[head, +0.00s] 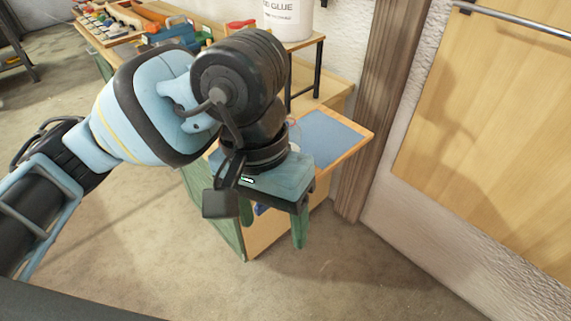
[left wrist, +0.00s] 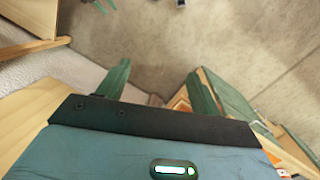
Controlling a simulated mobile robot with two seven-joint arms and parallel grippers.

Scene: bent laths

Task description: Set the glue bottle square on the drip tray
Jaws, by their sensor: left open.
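A white container with a "GLUE" label (head: 287,17) stands upright on a small raised shelf at the top of the head view; its top is cut off. I see no other glue bottle. I cannot make out a drip tray for certain; a flat blue-grey surface (head: 332,136) lies on the bench behind my left gripper, partly hidden by my arm. My left gripper (head: 272,234) is open and empty, its green fingers pointing down at the bench's near end. The left wrist view shows the fingers (left wrist: 157,72) apart with floor between them.
The wooden bench (head: 357,137) has a green side. Tools and small coloured items (head: 120,17) lie at its far left. A wooden post (head: 378,105) and a pale wooden panel with a metal rail (head: 490,120) stand on the right. The floor in front (head: 330,285) is clear.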

